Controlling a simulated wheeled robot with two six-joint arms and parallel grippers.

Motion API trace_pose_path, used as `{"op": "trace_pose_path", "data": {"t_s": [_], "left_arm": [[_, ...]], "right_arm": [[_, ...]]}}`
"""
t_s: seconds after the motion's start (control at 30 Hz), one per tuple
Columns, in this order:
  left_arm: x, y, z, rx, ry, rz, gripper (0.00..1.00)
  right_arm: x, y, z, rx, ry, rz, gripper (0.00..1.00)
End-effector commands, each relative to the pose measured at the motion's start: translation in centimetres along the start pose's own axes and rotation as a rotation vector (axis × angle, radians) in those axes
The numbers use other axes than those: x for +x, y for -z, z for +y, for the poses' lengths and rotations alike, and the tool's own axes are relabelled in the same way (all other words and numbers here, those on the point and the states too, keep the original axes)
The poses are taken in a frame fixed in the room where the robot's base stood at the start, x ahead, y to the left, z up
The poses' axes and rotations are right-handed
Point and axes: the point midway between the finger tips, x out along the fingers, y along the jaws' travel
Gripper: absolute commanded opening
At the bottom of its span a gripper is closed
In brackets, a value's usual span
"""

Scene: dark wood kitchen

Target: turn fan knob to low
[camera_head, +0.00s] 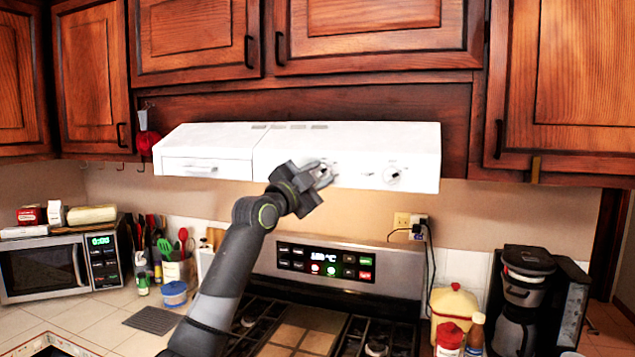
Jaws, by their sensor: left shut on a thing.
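A white range hood (350,143) is fixed under the dark wood cabinets. Its front face carries two round knobs. The right knob (392,175) is in clear view, with small markings around it. The left knob (325,171) is mostly hidden by my left gripper (322,174), whose fingers are shut on it. My left arm rises from the bottom of the view, over the stove, to the hood's front. The left knob's setting cannot be read. My right gripper is not in view.
Below the hood stands a stove (300,330) with a lit control panel (325,263). A microwave (60,265) and a utensil holder are at left. A coffee maker (525,300), a yellow jar (453,305) and bottles stand at right. The air before the hood's right half is free.

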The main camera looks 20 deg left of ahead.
Motion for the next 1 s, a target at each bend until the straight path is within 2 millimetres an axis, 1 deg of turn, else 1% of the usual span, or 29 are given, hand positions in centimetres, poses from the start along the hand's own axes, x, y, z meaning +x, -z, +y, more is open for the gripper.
{"op": "trace_pose_path", "data": {"t_s": [0.47, 0.5, 0.67, 1.0], "left_arm": [[0.01, -0.09, 0.03, 0.015, -0.007, -0.003, 0.08], [0.01, -0.09, 0.03, 0.015, -0.007, -0.003, 0.32], [0.01, -0.07, 0.03, 0.015, -0.007, -0.002, 0.53], [-0.22, -0.09, 0.05, 0.015, -0.006, -0.001, 0.53]], "right_arm": [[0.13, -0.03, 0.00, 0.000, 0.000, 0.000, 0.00], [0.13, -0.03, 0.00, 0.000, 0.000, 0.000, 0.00], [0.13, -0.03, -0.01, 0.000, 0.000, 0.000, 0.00], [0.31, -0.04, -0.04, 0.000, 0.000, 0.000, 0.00]]}}
